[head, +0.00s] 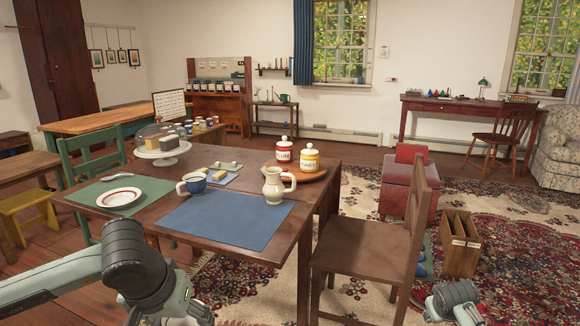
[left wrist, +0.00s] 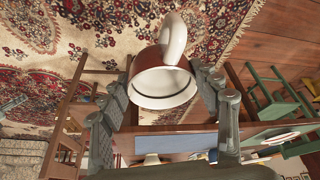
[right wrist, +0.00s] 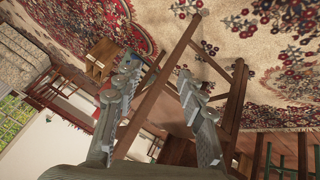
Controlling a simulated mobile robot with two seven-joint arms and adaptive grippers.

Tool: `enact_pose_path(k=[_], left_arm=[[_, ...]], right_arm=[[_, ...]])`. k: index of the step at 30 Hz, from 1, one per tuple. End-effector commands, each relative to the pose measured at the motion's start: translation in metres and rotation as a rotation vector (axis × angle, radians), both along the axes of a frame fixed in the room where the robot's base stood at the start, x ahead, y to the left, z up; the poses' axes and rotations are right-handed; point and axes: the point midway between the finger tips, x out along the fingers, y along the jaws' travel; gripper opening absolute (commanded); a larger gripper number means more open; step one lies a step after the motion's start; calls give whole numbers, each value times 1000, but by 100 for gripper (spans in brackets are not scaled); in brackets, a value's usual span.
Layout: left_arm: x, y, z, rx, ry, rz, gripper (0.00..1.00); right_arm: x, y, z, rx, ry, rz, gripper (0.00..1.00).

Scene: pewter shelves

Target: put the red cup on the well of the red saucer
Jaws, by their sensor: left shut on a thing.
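The red cup (left wrist: 162,86), red outside with a white inside and white handle, is between the fingers of my left gripper (left wrist: 165,98) in the left wrist view. The gripper is shut on it. In the head view my left arm reaches in at the bottom left, in front of the table; the cup cannot be made out clearly there. The saucer (head: 119,197), white with a red ring, lies empty on a green placemat at the table's left. It also shows in the left wrist view (left wrist: 282,138). My right gripper (right wrist: 153,88) is open and empty, away from the table.
The blue placemat (head: 228,221) is bare.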

Motion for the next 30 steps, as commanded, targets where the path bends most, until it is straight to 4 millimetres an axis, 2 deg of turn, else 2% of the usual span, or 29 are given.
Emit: enact_pose_path(k=[1,3,5,9,15,18,21,24,30], left_arm=[[0,0,0,0,-1,0,28],[0,0,0,0,-1,0,28],[0,0,0,0,-1,0,28],[0,0,1,-1,-1,0,28],[0,0,1,-1,-1,0,28],[0,0,1,-1,-1,0,28],[0,0,1,0,-1,0,28],[0,0,1,0,-1,0,28],[0,0,1,0,-1,0,28]], right_arm=[[-20,9,-19,10,24,10,40],[-48,22,-41,24,53,24,40],[-76,33,-60,38,80,34,40],[-146,58,-96,75,143,56,40],[-246,88,-125,127,227,69,40],[-284,97,-131,147,258,69,40],[-310,103,-133,161,280,67,40],[-325,107,-133,168,293,66,40],[-330,108,-133,171,296,65,40]])
